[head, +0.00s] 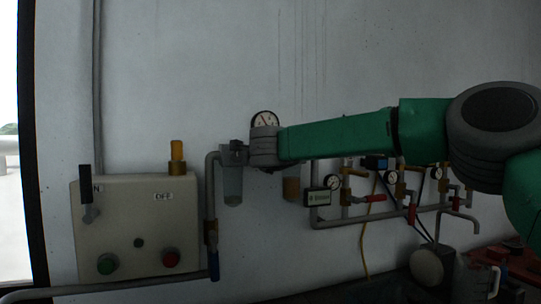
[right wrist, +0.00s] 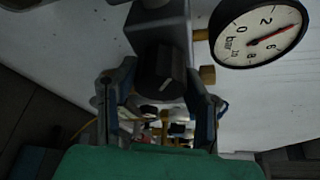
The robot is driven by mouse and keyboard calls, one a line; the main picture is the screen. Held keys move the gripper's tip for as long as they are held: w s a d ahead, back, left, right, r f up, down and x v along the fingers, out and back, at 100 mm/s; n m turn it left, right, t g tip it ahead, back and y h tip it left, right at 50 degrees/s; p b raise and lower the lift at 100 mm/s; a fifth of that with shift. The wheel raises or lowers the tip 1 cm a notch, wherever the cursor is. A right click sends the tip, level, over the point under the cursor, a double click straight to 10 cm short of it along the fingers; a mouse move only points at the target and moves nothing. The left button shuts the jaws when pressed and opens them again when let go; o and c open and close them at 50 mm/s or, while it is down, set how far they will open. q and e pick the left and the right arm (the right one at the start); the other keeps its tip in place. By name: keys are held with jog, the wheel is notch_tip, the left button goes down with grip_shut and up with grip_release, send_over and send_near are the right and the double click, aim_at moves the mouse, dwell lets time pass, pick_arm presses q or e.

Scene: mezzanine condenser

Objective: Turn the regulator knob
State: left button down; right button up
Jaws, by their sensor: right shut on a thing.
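The regulator knob (right wrist: 160,72) is dark with a pale pointer line, and shows at the upper middle of the right wrist view, on a grey regulator body (right wrist: 158,32). My right gripper (right wrist: 158,90) has one finger on each side of the knob and is shut on it. In the head view my right arm reaches in from the right, and the right gripper (head: 240,152) is at the regulator, hiding the knob. A round bar gauge (right wrist: 258,32) with a red needle sits beside the regulator; it also shows above the gripper in the head view (head: 265,119). My left gripper is out of view.
A control box (head: 137,228) with a green and a red button is on the wall at left. Pipes with valves and small gauges (head: 390,177) run behind and below my right arm. The wall above is clear.

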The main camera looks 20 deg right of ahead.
jog(key=m+y, duration=0.1)
jog(key=m, duration=0.1)
jog(key=f+m+g+y+p, duration=0.1)
jog(key=m, duration=0.1)
jog(key=shift+g, duration=0.3)
jog(key=shift+a+m+y, duration=0.1)
jog(key=shift+m+y, duration=1)
jog(key=shift+m, duration=0.6)
jog(key=o, duration=1.1)
jog(key=shift+o, duration=0.2)
jog(key=shift+r, duration=0.1)
jog(key=shift+r, duration=0.1)
